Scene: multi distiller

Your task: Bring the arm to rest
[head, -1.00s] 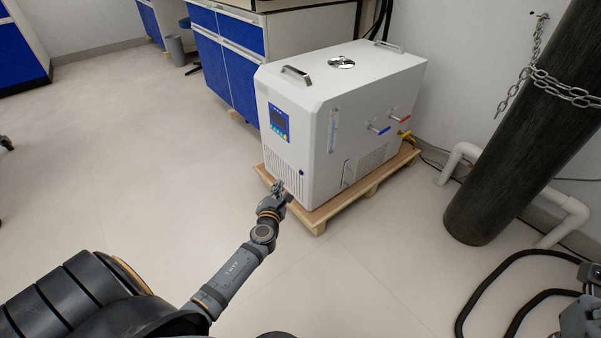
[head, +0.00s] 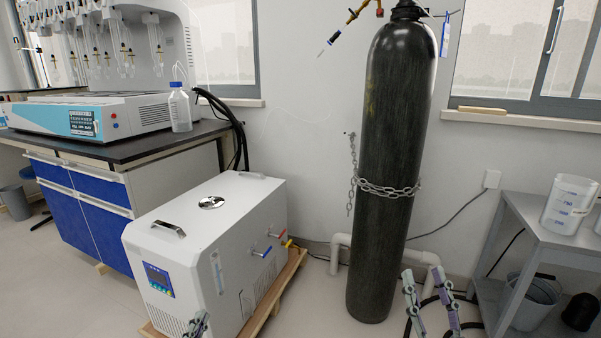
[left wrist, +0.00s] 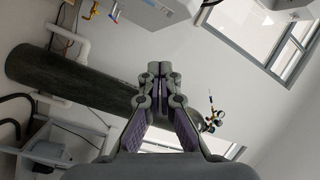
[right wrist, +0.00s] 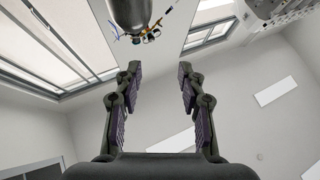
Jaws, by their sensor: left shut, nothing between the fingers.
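My left gripper (head: 197,325) shows at the bottom edge of the head view, in front of the lower front of the white chiller (head: 215,235). In the left wrist view its fingertips (left wrist: 160,70) are together with nothing between them. My right gripper (head: 430,285) stands at the lower right of the head view, fingers pointing up and spread apart, in front of the floor beside the dark gas cylinder (head: 388,150). In the right wrist view its fingers (right wrist: 160,75) are wide apart and empty. Most of both arms is out of the head view.
The chiller sits on a wooden pallet (head: 273,300). A bench (head: 150,148) with a multi-position distiller (head: 95,115) and a bottle (head: 180,108) stands at left. A chain (head: 390,190) circles the cylinder. A grey shelf (head: 535,225) with a beaker (head: 567,205) stands at right.

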